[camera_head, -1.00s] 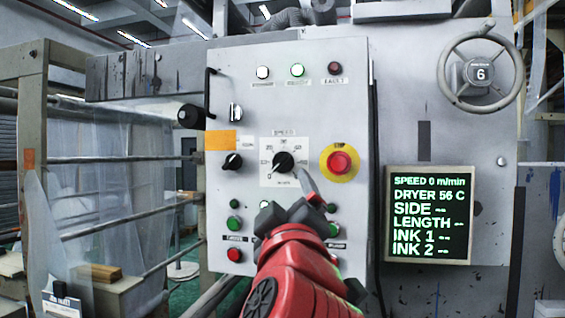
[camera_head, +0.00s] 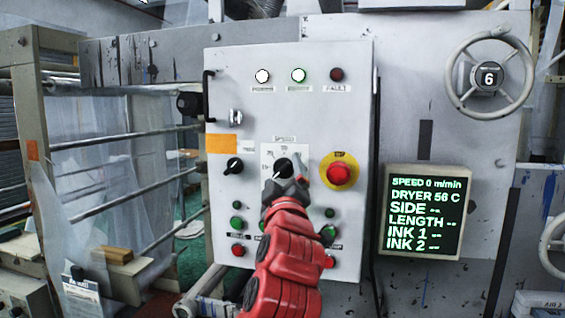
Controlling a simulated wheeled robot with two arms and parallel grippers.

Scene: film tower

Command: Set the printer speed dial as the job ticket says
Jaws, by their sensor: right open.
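The speed dial (camera_head: 284,167) is a black knob on a white scale plate under a "SPEED" label, in the middle of the grey control panel (camera_head: 225,130). Its white pointer line points to the lower left. My right gripper (camera_head: 286,178) is open, its fingertips at the dial's lower edge and covering the lower part of the scale. I cannot tell whether it touches the knob. The display (camera_head: 425,212) at the right reads SPEED 0 m/min and DRYER 56 C. No job ticket can be made out for certain. My left gripper is not in view.
A red stop button (camera_head: 339,174) on a yellow ring is close right of the dial. A smaller black knob (camera_head: 234,166) is to its left. Green and red buttons line the lower panel. A handwheel (camera_head: 489,76) is at upper right, and a wooden block (camera_head: 111,256) lies at lower left.

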